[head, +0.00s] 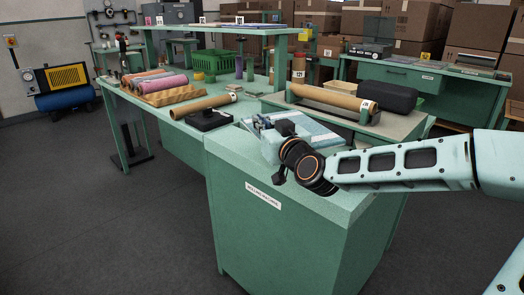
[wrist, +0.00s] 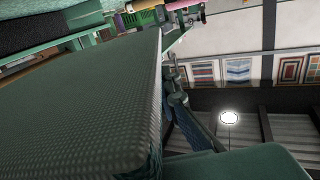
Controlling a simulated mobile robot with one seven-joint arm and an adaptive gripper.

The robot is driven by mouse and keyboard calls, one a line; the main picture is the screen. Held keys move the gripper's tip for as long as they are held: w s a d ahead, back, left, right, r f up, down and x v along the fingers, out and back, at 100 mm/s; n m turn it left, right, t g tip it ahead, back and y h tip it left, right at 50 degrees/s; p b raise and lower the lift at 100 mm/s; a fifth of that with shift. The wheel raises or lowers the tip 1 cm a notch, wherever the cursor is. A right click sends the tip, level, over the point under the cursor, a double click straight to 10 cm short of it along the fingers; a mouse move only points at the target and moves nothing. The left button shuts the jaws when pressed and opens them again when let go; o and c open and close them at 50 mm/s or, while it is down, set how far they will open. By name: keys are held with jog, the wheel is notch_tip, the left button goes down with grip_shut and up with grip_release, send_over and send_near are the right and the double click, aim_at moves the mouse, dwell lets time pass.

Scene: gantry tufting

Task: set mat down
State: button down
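A dark green slab (wrist: 90,110) with a fine woven texture and a rounded edge fills the left of the wrist view, very close to the camera. It may be the mat, but I cannot tell for sure. My gripper (wrist: 178,98) shows partly beside the slab's right edge; its fingertips are hidden, and so is any grip on the slab. In the head view my wrist and gripper are over the near end of the green bench (head: 240,150). A flat pale blue and white piece (head: 318,132) lies just behind my wrist, partly covered by it.
A cardboard tube (head: 203,106) and a flat black device (head: 208,121) lie left of my gripper. Behind stand a large brown roll (head: 330,99) and a black case (head: 387,97). A green crate (head: 212,64) is farther back. Bare bench top lies at the near corner.

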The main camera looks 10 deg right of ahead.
jog(key=w+f+b, duration=0.1)
jog(key=w+f, duration=0.1)
jog(key=w+f+b, duration=0.1)
jog(key=w+f, duration=0.1)
jog(key=w, duration=0.1)
jog(key=w+d+f+b, duration=0.1)
jog(key=w+f, duration=0.1)
jog(key=f, duration=0.1)
jog(key=shift+w+f, duration=0.1)
jog(key=shift+w, duration=0.05)
notch_tip(320, 180, down, 3)
jog(key=shift+f+b, duration=0.1)
jog(key=shift+b, duration=0.35)
jog(key=c, duration=2.2)
grip_release()
jog(key=shift+o, duration=0.2)
